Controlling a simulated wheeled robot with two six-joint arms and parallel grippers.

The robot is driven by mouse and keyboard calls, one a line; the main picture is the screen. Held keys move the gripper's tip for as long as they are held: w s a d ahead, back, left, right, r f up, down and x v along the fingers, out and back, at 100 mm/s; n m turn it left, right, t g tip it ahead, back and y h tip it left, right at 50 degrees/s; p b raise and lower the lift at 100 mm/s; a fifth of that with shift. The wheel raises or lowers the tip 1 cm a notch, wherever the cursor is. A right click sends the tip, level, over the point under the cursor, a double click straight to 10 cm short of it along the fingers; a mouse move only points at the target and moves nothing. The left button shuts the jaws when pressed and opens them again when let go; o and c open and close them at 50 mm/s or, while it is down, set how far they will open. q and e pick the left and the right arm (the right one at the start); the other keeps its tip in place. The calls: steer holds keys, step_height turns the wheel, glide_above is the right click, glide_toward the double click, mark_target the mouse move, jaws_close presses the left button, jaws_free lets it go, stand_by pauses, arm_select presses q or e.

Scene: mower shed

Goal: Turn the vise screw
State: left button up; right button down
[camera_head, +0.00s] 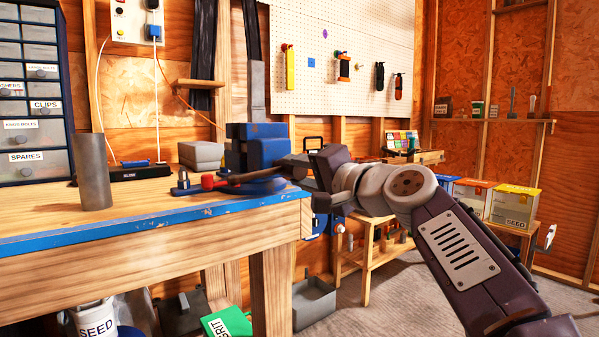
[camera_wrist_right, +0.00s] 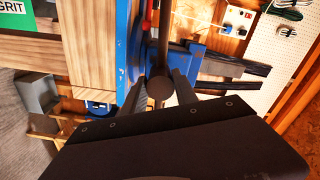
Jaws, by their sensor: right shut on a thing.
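The blue vise (camera_head: 262,150) is mounted at the right end of the workbench. A dark bar (camera_head: 238,179) with a red ball end (camera_head: 207,181) runs across its front. My right gripper (camera_head: 298,168) reaches in from the right, level with the bar, beside the vise. In the right wrist view, my gripper's fingers (camera_wrist_right: 160,84) stand on both sides of a dark round bar end (camera_wrist_right: 161,90) and are shut on it. The rest of the bar runs away from the fingers toward the vise. The exact contact is partly hidden in the head view. My left gripper is out of view.
The wooden workbench (camera_head: 150,215) has a blue front edge. A grey cylinder (camera_head: 93,172) stands at its left and a grey block (camera_head: 201,155) behind the vise. A grey bin (camera_head: 313,303) and green GRIT bag (camera_head: 226,324) are below. Floor at right is open.

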steer(key=shift+r, duration=0.3)
stand_by(0.6)
steer(key=c, duration=1.2)
jaws_free()
steer(key=shift+o, duration=1.2)
steer(key=shift+w+a+f, duration=0.1)
steer(key=shift+w+f, duration=0.05)
steer(key=b+v, duration=0.1)
steer(key=v, duration=0.8)
